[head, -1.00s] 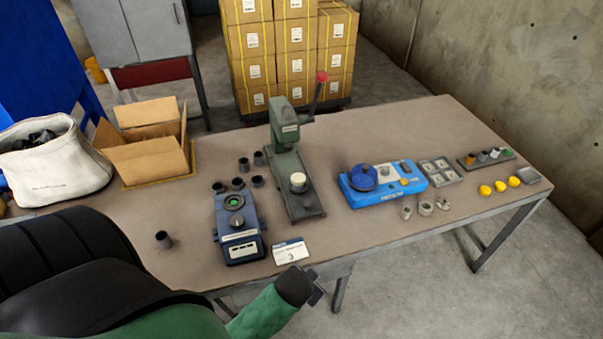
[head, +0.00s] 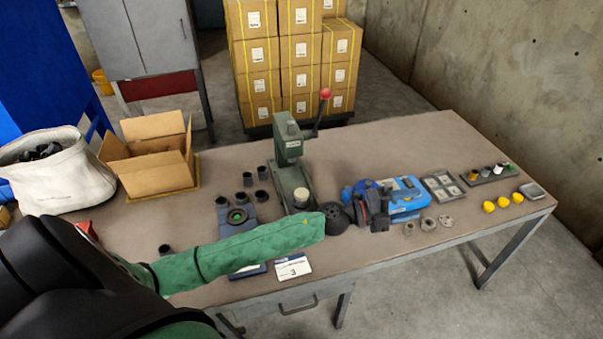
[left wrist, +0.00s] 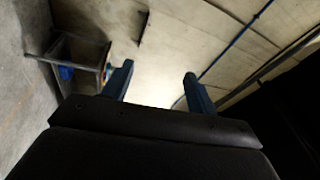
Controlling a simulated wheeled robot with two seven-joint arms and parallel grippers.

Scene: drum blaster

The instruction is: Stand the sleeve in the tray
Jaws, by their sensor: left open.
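Several short dark hollow cylinders that look like sleeves stand on the table, including one (head: 262,173) beside the press. Another dark sleeve (head: 165,249) stands apart at the left, partly behind my green arm. A flat grey tray (head: 424,181) with square pockets lies right of the blue machine, and a dark narrow tray (head: 511,168) holds several small upright cylinders; I cannot tell which is the task's tray. My left gripper (head: 385,192) is in front of the blue machine, open. In the left wrist view its fingers (left wrist: 158,78) are apart with nothing between them. My right gripper is not in view.
A green press (head: 290,145) with a red-knobbed lever stands mid-table. The blue machine (head: 408,201) is partly covered by my gripper. My arm hides most of a blue device (head: 238,218). Yellow pieces (head: 503,200) lie right; an open carton (head: 150,180) and white bag (head: 62,185) stand left.

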